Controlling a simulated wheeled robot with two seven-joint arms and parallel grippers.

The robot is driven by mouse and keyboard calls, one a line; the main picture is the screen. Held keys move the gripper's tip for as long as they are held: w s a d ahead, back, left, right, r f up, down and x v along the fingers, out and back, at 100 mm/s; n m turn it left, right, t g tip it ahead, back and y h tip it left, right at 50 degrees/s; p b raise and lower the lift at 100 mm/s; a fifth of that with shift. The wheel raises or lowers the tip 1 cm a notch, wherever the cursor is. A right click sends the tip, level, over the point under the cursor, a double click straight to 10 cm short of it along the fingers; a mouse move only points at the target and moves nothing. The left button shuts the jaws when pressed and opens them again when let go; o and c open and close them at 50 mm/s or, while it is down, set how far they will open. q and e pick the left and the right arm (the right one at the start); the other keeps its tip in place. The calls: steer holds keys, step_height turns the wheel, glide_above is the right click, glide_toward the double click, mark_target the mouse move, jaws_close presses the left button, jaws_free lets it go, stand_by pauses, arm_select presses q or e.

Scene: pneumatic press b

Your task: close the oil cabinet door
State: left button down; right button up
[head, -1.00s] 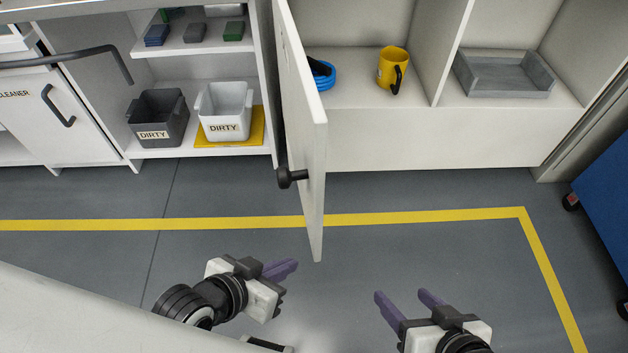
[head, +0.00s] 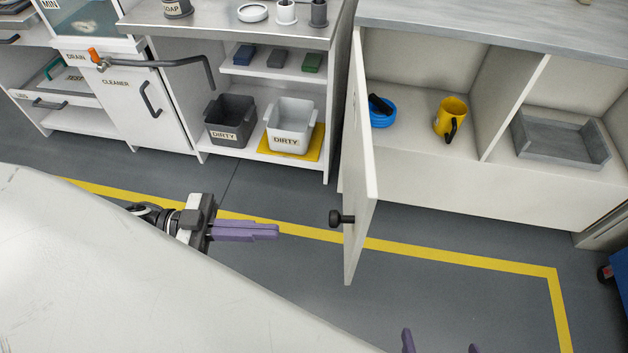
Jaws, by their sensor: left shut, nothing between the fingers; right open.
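The oil cabinet door (head: 361,165) is a white panel standing swung out from the cabinet (head: 455,185), seen nearly edge-on. Its dark round knob (head: 337,218) is on the door's left face, near the free edge. My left gripper (head: 278,231) is shut and empty, with purple fingers pointing right toward the knob, a short gap away from it. My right gripper (head: 440,345) is at the bottom edge, open, with only its purple fingertips in view.
Left of the door, a shelf unit holds a dark bin (head: 230,120) and a white bin (head: 291,125), both labelled DIRTY. The floor around the door is clear. A blue object (head: 621,268) is at the right edge.

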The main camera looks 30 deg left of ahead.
mark_target(356, 235)
arm_select(q)
steer(key=b+x, duration=0.1)
steer(key=x, duration=1.2)
steer(key=shift+w+d, duration=0.2)
steer(key=shift+d, duration=0.1)
